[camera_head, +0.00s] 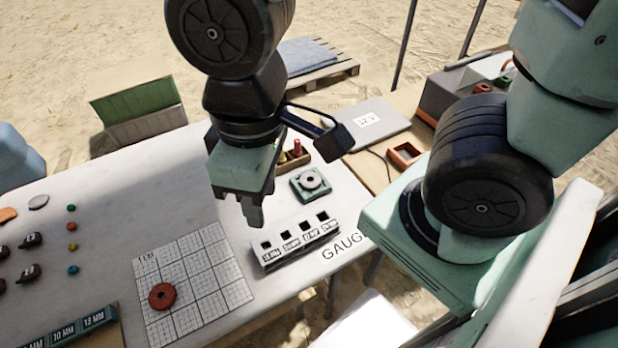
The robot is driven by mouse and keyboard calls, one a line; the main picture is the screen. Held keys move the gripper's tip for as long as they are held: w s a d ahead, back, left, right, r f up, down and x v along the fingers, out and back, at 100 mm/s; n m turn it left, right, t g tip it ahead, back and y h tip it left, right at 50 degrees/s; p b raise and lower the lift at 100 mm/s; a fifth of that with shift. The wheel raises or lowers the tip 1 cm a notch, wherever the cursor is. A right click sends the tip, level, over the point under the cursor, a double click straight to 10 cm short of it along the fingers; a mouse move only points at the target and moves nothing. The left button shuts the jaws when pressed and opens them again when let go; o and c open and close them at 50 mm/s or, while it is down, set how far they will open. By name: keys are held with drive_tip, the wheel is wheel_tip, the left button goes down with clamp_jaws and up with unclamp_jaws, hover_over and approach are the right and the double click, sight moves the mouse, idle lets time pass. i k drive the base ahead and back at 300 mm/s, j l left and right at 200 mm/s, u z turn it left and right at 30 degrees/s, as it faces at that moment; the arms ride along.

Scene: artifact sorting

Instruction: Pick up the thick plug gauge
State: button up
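My gripper (252,218) hangs over the white table, fingers down, just left of and above a white gauge rack (294,254). The fingertips overlap from this angle, so I cannot tell whether they are apart or hold anything. The rack has a row of dark square holes and size labels on its front. I cannot make out a plug gauge standing in it. Behind my gripper, a small wooden box (296,163) holds small upright pieces, one with a red top (297,146). My gripper partly hides this box. I cannot tell whether any piece is the thick plug gauge.
A green block with a grey ring (311,183) sits behind the rack. A grid sheet (199,283) carries a red ring (162,296). Dark knobs (31,240) and coloured dots lie at left. A labelled size strip (78,328) is at front left. A grey case (366,124) stands behind.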

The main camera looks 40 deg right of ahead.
sight(298, 150)
drive_tip(key=j+z, duration=0.15)
drive_tip(key=z, duration=0.25)
drive_tip(key=i+j+z, duration=0.1)
drive_tip(key=j+z, duration=0.25)
drive_tip(key=l, duration=0.15)
